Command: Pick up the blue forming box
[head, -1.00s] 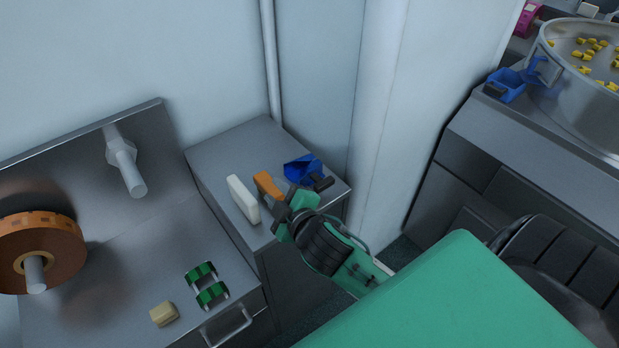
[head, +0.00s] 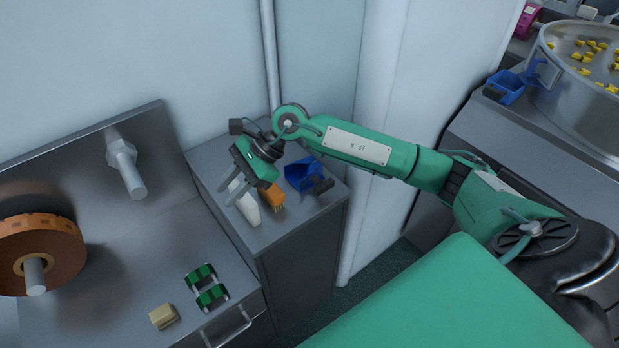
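A blue angular box-like piece (head: 300,174) lies on top of the small grey cabinet (head: 300,222), with a dark handle-like part at its right side. My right gripper (head: 231,190) is to the left of this blue piece, pointing down over the far end of a white block (head: 249,211). Its two grey fingers look spread apart, and I see nothing clearly held between them. My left gripper is out of view.
An orange brush (head: 271,197) lies between the white block and the blue piece. Left are a brown film roll (head: 48,232), green rollers (head: 206,287) and a tan block (head: 163,316). Another blue scoop-like item (head: 507,86) sits by the metal bowl (head: 585,105).

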